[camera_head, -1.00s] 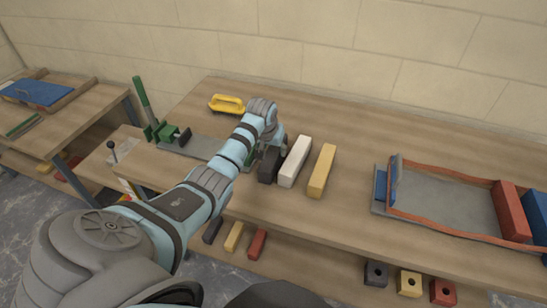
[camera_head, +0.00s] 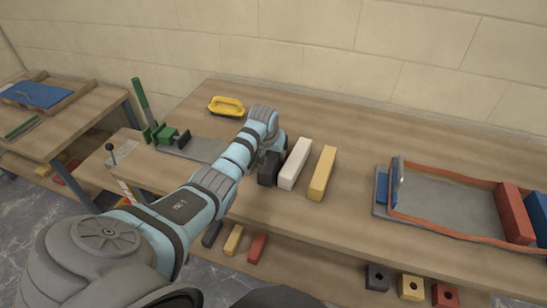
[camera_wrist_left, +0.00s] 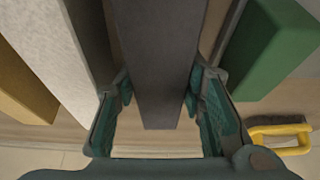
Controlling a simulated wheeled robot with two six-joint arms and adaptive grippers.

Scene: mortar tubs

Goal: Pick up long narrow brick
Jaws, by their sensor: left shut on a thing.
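A dark grey long brick (camera_head: 267,169) stands in a row on the bench, left of a white brick (camera_head: 294,164) and a yellow brick (camera_head: 322,173). My left gripper (camera_wrist_left: 158,88) has its two teal fingers closed on either side of the dark grey brick (camera_wrist_left: 158,50), shown in the left wrist view. In the head view my left wrist and hand hide part of this brick. I cannot tell whether it is clear of the bench top. A green block (camera_wrist_left: 262,48) lies beside it in the wrist view, apart from the fingers. My right gripper is not in view.
A yellow-handled float (camera_head: 226,106) lies at the back and a green clamp tool (camera_head: 166,135) at the left. A grey tray (camera_head: 450,204) with an orange rim is at the right. The bench between the yellow brick and tray is clear.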

